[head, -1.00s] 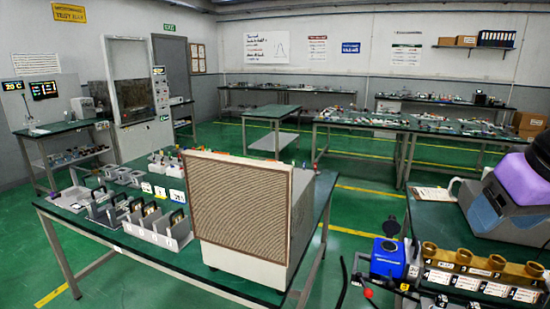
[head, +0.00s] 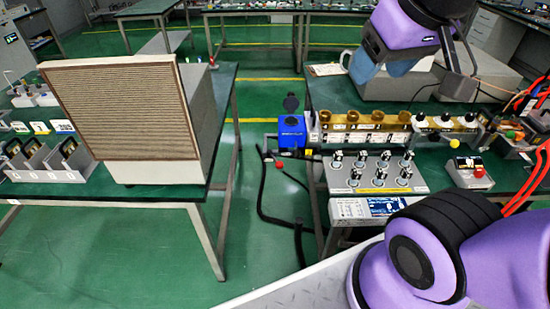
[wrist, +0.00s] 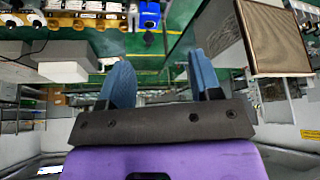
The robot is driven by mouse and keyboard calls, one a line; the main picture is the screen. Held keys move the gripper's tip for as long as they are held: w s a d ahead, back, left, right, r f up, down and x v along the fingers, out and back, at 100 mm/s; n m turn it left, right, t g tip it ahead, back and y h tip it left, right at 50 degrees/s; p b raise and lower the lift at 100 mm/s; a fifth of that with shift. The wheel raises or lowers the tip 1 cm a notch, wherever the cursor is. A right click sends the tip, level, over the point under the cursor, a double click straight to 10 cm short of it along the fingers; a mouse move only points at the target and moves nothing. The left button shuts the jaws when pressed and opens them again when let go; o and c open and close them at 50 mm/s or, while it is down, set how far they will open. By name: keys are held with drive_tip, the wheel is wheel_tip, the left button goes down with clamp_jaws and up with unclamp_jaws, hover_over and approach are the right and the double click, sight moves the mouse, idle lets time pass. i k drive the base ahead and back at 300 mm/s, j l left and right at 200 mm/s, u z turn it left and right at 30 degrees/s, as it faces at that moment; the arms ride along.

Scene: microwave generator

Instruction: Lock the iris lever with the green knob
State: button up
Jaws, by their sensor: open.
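My gripper (head: 382,66) hangs at the upper right of the head view, above the back of the right-hand bench, with blue fingers apart. The wrist view also shows my gripper (wrist: 162,82) open, with nothing between the fingers. I cannot clearly make out the iris lever. A small yellow-green knob (head: 511,134) shows at the right of the bench, but I cannot tell whether it belongs to the lever. My gripper is well apart from it, up and to the left.
Red cables (head: 533,180) lie at the right. A large grilled box (head: 120,110) stands on the left bench.

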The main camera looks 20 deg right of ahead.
sight(510, 135)
drive_tip(key=z, duration=2)
drive_tip(key=i+l, duration=0.3)
drive_tip(key=l+u, duration=0.05)
